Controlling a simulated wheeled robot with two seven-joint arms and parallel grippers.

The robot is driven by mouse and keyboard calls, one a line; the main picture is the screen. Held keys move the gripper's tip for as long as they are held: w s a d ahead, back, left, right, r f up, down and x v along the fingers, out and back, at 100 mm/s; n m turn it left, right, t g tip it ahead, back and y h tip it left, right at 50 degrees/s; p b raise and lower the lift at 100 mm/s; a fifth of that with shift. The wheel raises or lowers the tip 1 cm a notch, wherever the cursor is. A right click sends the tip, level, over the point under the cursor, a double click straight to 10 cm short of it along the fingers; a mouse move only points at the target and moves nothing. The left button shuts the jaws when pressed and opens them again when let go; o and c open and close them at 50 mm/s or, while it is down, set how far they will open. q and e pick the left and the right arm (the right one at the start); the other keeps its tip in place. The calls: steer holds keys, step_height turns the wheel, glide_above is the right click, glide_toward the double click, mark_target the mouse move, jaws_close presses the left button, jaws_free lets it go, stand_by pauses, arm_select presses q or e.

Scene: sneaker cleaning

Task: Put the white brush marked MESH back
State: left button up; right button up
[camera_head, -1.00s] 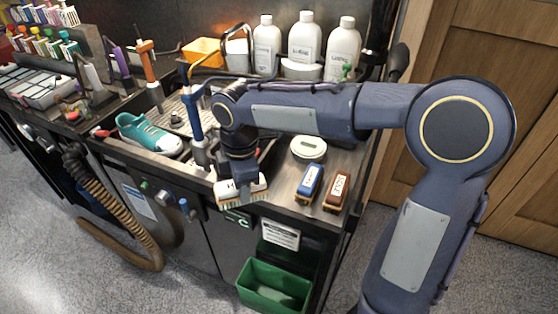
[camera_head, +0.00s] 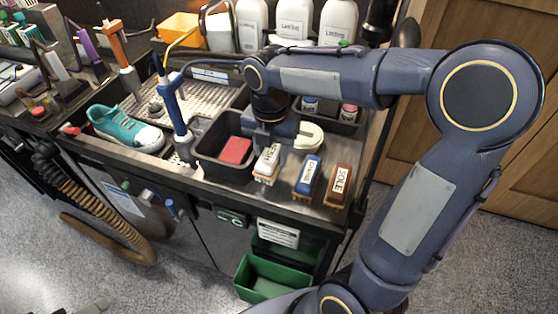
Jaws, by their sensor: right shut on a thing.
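The white brush (camera_head: 267,163) has a white back, a dark label and tan bristles pointing down. It is at the front of the counter, left of the blue brush (camera_head: 308,176) and the brown brush marked SOLE (camera_head: 338,184), roughly in line with them. The label on the white brush is too small to read surely. My right gripper (camera_head: 270,146) is shut on its rear end from above. I cannot tell whether the bristles touch the counter. My left gripper is not in view.
A black bin with a red block (camera_head: 235,150) lies just left of the brush. A pale round dish (camera_head: 309,137) is behind the brushes, partly hidden by my gripper. A teal sneaker (camera_head: 125,130) and a blue upright tool (camera_head: 172,105) stand further left. The counter's front edge is close.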

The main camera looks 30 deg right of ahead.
mark_target(279, 163)
steer(key=shift+w+d+f, duration=0.15)
steer(key=shift+d+f, duration=0.75)
steer(key=shift+f, duration=0.2)
steer(key=shift+d+f, duration=0.2)
steer(key=shift+f, duration=1.55)
steer(key=shift+f, duration=0.2)
steer(key=o, duration=0.9)
